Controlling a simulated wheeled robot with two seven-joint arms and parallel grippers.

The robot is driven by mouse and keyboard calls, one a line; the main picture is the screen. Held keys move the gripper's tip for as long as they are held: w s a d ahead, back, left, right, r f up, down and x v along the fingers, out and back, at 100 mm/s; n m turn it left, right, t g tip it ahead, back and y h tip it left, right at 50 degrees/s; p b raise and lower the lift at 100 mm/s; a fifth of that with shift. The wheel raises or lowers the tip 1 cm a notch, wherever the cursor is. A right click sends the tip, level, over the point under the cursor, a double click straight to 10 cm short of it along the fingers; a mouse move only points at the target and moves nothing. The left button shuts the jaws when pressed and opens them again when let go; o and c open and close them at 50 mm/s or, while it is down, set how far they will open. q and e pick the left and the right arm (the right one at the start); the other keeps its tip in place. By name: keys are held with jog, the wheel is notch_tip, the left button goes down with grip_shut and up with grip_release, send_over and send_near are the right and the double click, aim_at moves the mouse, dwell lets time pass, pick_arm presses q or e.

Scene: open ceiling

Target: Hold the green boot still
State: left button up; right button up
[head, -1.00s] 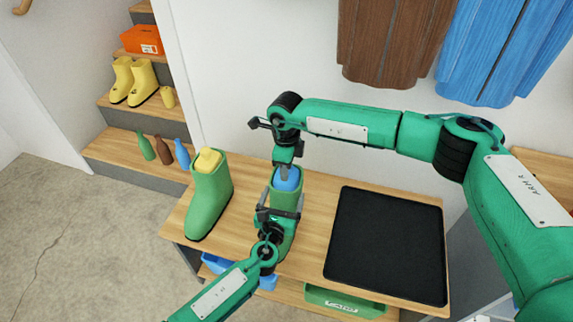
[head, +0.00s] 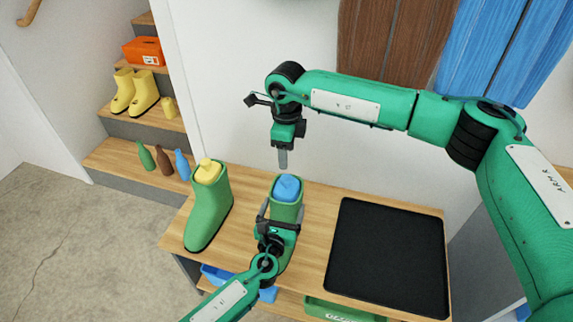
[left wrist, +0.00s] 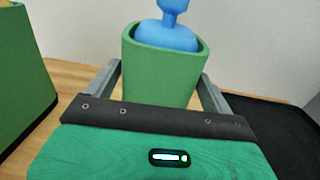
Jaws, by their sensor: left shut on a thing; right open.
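Two green boots stand upright on the wooden bench. The right green boot (head: 287,212) has a blue bottle-like thing (head: 287,187) in its opening; the boot (left wrist: 158,75) and the blue thing (left wrist: 172,30) also show in the left wrist view. My left gripper (head: 280,215) is shut on this boot's shaft, one finger on each side. The left green boot (head: 208,212) holds a yellow thing (head: 208,171) in its top. My right gripper (head: 283,158) is open and empty, just above the blue thing and apart from it.
A black tray (head: 388,258) lies on the bench (head: 318,212) to the right. Blue and green bins sit below the bench. Steps at the left hold yellow boots (head: 133,90), an orange box (head: 143,50) and small bottles (head: 163,160). Brown and blue boards hang behind.

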jog(key=shift+r, duration=0.9)
